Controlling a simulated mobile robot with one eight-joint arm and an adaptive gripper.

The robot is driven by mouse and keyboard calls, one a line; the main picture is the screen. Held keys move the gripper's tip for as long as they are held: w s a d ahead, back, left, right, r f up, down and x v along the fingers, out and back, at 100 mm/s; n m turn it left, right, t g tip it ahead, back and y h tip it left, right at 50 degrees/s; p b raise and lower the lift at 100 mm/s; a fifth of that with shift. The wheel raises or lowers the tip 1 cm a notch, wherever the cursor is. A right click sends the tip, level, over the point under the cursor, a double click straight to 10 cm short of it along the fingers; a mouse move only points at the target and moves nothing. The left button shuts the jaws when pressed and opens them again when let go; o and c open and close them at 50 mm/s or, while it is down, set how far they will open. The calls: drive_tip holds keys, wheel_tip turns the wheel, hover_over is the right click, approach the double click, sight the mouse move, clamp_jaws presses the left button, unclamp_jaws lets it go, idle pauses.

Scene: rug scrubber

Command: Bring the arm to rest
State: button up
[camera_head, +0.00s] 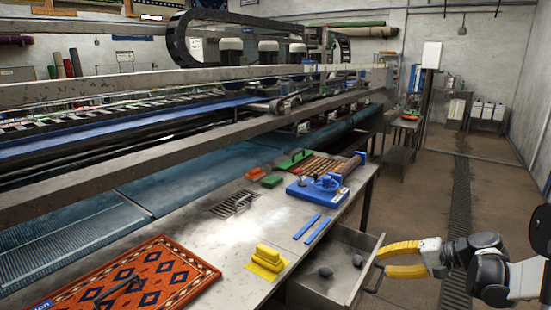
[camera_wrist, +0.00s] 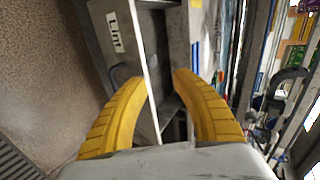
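My gripper (camera_head: 380,261) is at the lower right of the head view, with its yellow fingers pointing left. The fingers are open and nothing is held between them. An open drawer (camera_head: 335,290) sticks out from under the metal bench, close to the fingertips. In the wrist view, the drawer's front, with a "Lint" label (camera_wrist: 115,33) and a handle (camera_wrist: 118,73), lies beyond the open fingers (camera_wrist: 160,78). Whether a finger touches the drawer or handle, I cannot tell.
The floor to the right (camera_head: 425,200) is open, with a drain grate (camera_head: 460,215).

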drive_tip(key=s+a+r+n+g+h, duration=0.1)
drive_tip(key=s+a+r+h, duration=0.25)
drive_tip(key=s+a, duration=0.25)
drive_tip(key=s+a+r+n+h, duration=0.1)
drive_tip(key=s+a+r+h, duration=0.1)
drive_tip(key=s+a+r, duration=0.3)
drive_tip(key=s+a+f+n+t+h, duration=0.1)
drive_tip(key=s+n+h, duration=0.2)
drive_tip(key=s, duration=1.2)
drive_tip(key=shift+a+f+n+h, duration=0.35)
drive_tip(key=shift+a+n, duration=0.05)
drive_tip(key=shift+n, duration=0.4)
